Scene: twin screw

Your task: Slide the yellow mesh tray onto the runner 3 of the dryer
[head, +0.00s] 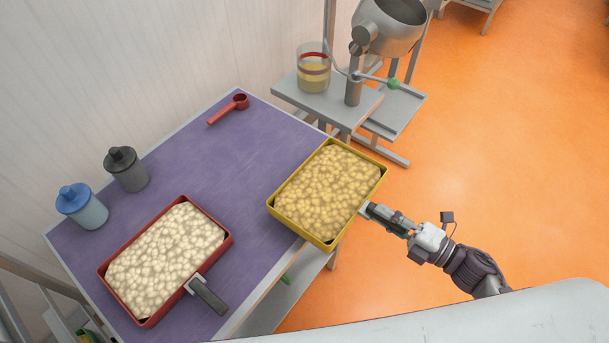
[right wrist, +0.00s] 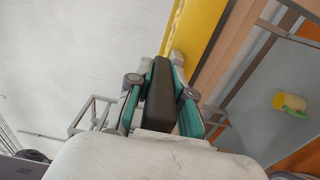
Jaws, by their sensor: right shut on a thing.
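The yellow mesh tray (head: 330,238), full of pale lumpy pieces, is over the right edge of the purple table, partly overhanging it. I cannot tell whether it rests on the table or hangs just above it. My right gripper (head: 374,211) reaches it from the right, at its right side. In the right wrist view my right gripper (right wrist: 157,80) is shut on the tray's dark handle (right wrist: 159,105), with the tray's yellow wall (right wrist: 196,30) beyond. My left gripper is not in view. I cannot make out the dryer or its runners.
A red tray (head: 228,241) with pale pieces and a dark handle lies on the purple table (head: 205,155). A metal machine (head: 390,30) is behind. Orange floor is free at right.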

